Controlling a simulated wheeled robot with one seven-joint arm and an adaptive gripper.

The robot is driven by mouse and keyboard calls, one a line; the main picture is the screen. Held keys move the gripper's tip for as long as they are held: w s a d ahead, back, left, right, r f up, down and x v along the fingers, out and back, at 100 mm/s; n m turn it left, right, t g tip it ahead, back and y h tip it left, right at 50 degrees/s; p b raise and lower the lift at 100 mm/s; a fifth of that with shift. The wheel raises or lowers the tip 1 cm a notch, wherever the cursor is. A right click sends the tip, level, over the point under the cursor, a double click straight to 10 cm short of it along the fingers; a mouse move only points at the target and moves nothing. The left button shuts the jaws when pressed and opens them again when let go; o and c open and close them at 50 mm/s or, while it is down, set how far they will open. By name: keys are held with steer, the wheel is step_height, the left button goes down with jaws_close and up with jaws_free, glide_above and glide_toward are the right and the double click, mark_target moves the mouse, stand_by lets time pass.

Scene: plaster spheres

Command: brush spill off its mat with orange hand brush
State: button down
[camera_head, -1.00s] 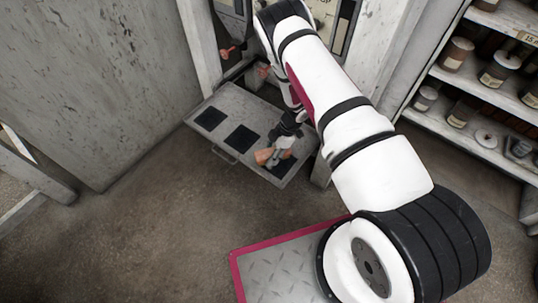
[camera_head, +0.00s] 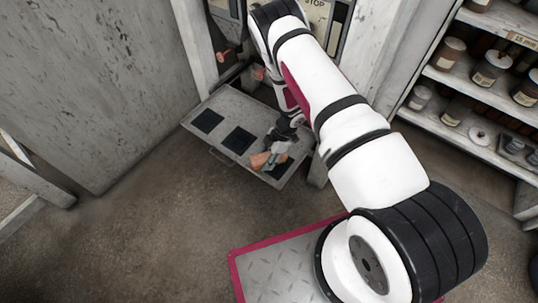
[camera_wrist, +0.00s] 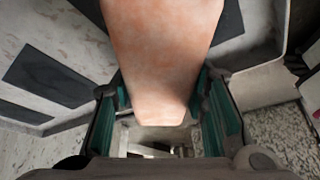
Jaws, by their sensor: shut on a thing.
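The orange hand brush (camera_head: 260,161) is in my gripper (camera_head: 279,150), over the right end of a grey pull-out tray (camera_head: 218,157). In the wrist view the brush (camera_wrist: 160,50) is a broad, pale orange block between the two teal-padded fingers of my gripper (camera_wrist: 165,108). Its bristles cannot be made out. Three dark square mats lie in a row on the tray: a left mat (camera_head: 207,121), a middle mat (camera_head: 239,139) and a right mat (camera_head: 279,169), partly covered by the brush and gripper. I cannot make out any spill. Whether the brush touches the mat is unclear.
The tray juts from a cabinet opening between pale posts (camera_head: 188,45). Shelves (camera_head: 470,90) with several jars stand at the right. A scuffed grey wall panel (camera_head: 100,80) stands at the left. The floor (camera_head: 140,235) in front of the tray is clear.

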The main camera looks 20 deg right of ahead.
steer(key=shift+f+b, duration=0.45)
steer(key=shift+f, duration=0.15)
stand_by(0.6)
steer(key=shift+d, duration=0.1)
steer(key=shift+d, duration=1.05)
steer(key=shift+a, duration=0.15)
steer(key=shift+a+r, duration=0.1)
steer(key=shift+a, duration=0.85)
steer(key=shift+s+a, duration=0.1)
steer(key=shift+a, duration=1.1)
steer(key=shift+d+f+b, duration=0.2)
steer(key=shift+d+b, duration=0.1)
steer(key=shift+d, duration=2)
steer(key=shift+a+r+p, duration=0.2)
steer(key=shift+a+p, duration=0.1)
steer(key=shift+a, duration=2.05)
